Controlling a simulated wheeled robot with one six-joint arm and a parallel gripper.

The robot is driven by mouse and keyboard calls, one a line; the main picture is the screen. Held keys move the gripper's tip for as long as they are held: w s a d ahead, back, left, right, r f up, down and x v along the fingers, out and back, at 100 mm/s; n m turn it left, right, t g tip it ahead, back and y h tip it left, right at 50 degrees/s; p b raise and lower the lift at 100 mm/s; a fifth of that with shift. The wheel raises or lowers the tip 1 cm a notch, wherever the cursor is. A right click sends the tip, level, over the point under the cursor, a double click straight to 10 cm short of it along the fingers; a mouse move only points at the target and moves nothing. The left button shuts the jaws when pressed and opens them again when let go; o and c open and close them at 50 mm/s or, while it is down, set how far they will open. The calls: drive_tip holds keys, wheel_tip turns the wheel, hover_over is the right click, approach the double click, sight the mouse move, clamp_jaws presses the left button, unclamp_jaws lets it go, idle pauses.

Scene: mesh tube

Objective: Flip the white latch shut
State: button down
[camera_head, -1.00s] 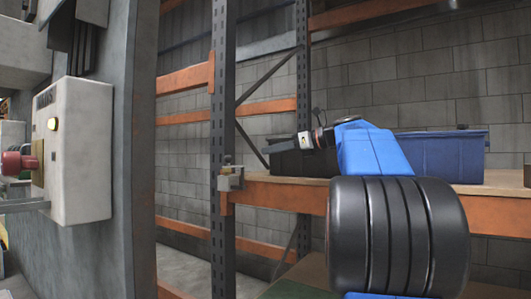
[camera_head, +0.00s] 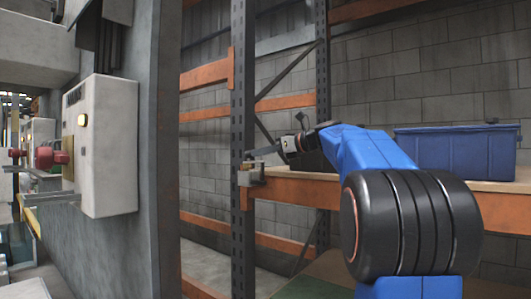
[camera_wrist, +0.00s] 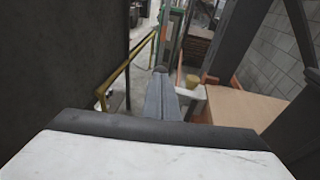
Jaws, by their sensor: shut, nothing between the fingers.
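The small off-white latch (camera_head: 250,174) sits on the upright rack post at the left end of the orange shelf beam. In the wrist view a white piece with a tan knob (camera_wrist: 192,82), which looks like the same latch, is just right of my fingers. My gripper (camera_head: 254,154) points left, with its fingertips close above the latch. In the wrist view my gripper (camera_wrist: 160,72) shows its two grey fingers together, with nothing between them. I cannot tell whether they touch the latch.
A blue bin (camera_head: 455,149) stands on the wooden shelf behind my arm. The orange beam (camera_head: 315,195) runs below it. A yellow rail (camera_wrist: 125,70) shows in the wrist view.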

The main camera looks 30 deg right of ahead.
sight(249, 152)
drive_tip(key=shift+w+a, duration=0.1)
drive_tip(key=shift+a, duration=0.05)
idle(0.3)
drive_tip(key=shift+w+a+m+t+h, duration=0.35)
drive_tip(key=shift+w+m+h, duration=0.2)
drive_tip(key=shift+m+h, duration=0.65)
drive_tip(key=shift+w+a+m+t+h, duration=0.25)
drive_tip(key=shift+w+a+m+h, duration=0.4)
drive_tip(key=shift+h, duration=0.8)
drive_tip(key=shift+w+a+m+t+h, duration=0.3)
drive_tip(key=shift+w+m+h, duration=0.1)
drive_tip(key=shift+m+h, duration=0.85)
drive_tip(key=shift+w+a, duration=0.15)
drive_tip(key=shift+w, duration=0.7)
drive_tip(key=w, duration=0.3)
drive_tip(key=w+d, duration=0.1)
drive_tip(key=w, duration=0.1)
drive_tip(key=shift+w, duration=0.3)
